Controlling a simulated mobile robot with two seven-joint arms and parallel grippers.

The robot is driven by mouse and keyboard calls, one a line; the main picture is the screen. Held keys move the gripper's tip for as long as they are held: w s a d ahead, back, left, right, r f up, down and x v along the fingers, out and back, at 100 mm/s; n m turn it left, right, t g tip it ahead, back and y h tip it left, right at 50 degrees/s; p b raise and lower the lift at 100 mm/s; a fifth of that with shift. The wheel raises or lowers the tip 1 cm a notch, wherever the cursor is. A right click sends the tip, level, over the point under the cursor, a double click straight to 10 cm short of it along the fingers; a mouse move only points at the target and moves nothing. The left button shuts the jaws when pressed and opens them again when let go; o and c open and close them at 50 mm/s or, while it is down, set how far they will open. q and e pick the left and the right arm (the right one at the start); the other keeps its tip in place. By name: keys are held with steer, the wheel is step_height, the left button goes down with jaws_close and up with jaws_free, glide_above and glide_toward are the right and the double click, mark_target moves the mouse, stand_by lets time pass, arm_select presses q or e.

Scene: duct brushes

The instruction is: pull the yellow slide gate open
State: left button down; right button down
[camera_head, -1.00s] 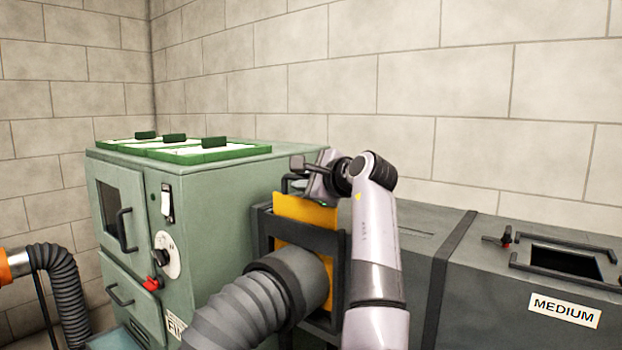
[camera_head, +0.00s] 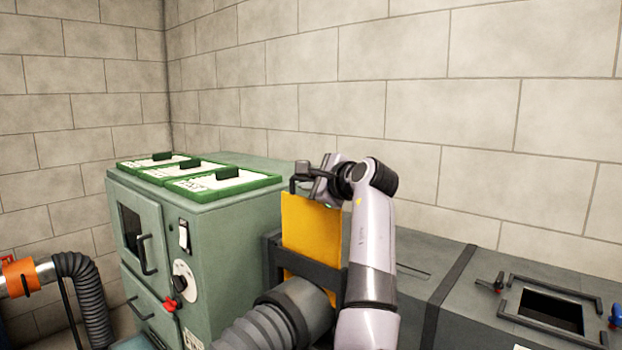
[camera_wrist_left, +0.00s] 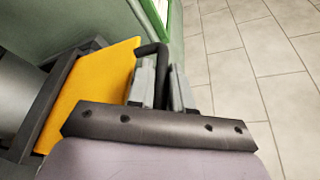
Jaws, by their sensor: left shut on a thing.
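The yellow slide gate (camera_head: 312,232) is a flat plate standing upright in a dark frame (camera_head: 318,272), with much of it showing above the frame. A black handle (camera_head: 293,183) sits at its top edge. My left gripper (camera_head: 306,180) is at the top of the gate, shut on the handle. In the left wrist view the gripper fingers (camera_wrist_left: 163,84) are on either side of the black handle (camera_wrist_left: 150,49), beside the yellow gate (camera_wrist_left: 95,90). The gate's lower part is hidden by the frame and a grey duct. My right gripper is not in view.
A green cabinet (camera_head: 215,245) with green-rimmed trays (camera_head: 225,181) on top stands left of the gate. A ribbed grey hose (camera_head: 262,325) meets the frame in front. A grey duct box with a square opening (camera_head: 551,310) lies to the right. A block wall is behind.

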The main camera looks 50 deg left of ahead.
arm_select(q)
steer(key=shift+r, duration=0.45)
steer(key=c, duration=1.1)
jaws_free()
steer(key=shift+f, duration=0.1)
steer(key=shift+d, duration=0.15)
steer(key=v, duration=0.7)
steer(key=shift+b, duration=0.35)
steer(key=shift+s, duration=0.1)
